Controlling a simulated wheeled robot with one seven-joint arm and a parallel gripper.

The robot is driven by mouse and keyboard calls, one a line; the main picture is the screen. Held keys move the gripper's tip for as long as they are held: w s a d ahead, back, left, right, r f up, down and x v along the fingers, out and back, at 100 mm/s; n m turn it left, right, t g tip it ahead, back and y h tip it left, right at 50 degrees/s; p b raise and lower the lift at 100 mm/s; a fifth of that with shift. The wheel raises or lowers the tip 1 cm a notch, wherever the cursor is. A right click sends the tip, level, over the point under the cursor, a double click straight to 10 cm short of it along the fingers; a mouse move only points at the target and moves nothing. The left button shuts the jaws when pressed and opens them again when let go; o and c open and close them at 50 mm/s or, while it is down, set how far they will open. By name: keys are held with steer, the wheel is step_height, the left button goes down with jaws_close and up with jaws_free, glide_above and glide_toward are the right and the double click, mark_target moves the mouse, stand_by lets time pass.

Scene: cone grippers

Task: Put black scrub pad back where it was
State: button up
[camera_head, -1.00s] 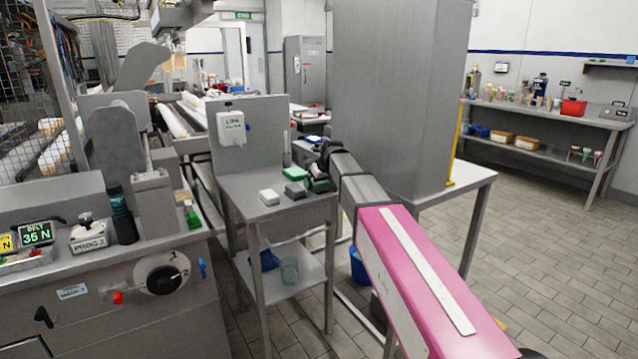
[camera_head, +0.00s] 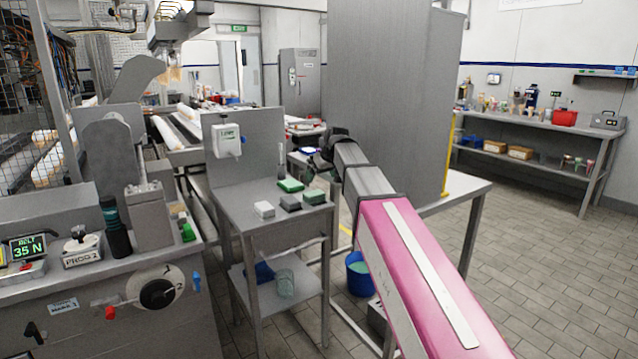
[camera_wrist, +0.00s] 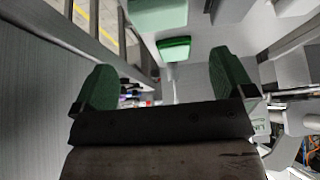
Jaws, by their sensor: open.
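The dark grey-black pad (camera_head: 290,203) lies flat on the small grey table (camera_head: 262,190), between a white pad (camera_head: 264,209) and a dark green pad (camera_head: 314,196). A brighter green pad (camera_head: 290,185) lies behind it. My gripper (camera_head: 320,163) is above the table's right side, apart from the pads and partly hidden by my arm. In the wrist view my gripper (camera_wrist: 165,82) is open, with nothing between its green-faced fingers. The black pad (camera_wrist: 229,10) is at the top edge there, beside the dark green one (camera_wrist: 155,14); the bright green one (camera_wrist: 174,48) shows beyond the fingers.
A white box (camera_head: 228,141) is fixed on the table's upright back panel. A tall grey cabinet (camera_head: 390,95) stands close to the right of my arm. A blue bucket (camera_head: 359,275) is beneath on the right. The machine (camera_head: 110,290) fills the left.

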steer(key=s+d+f+m+g+h, duration=0.1)
steer(key=s+d+f+m, duration=0.1)
steer(key=s+d+f, duration=0.4)
steer(key=s+d+f+m+g+h, duration=0.1)
steer(key=s+d+f+m+g, duration=0.1)
steer(key=s+d+f, duration=0.5)
steer(key=s+d+f+m+g+h, duration=0.1)
steer(key=s+d+f, duration=0.6)
steer(key=s+f, duration=0.9)
step_height(320, 180, down, 7)
steer(key=shift+s+d+r+m+g, duration=0.2)
steer(key=shift+m+g, duration=0.3)
steer(key=shift+m, duration=0.4)
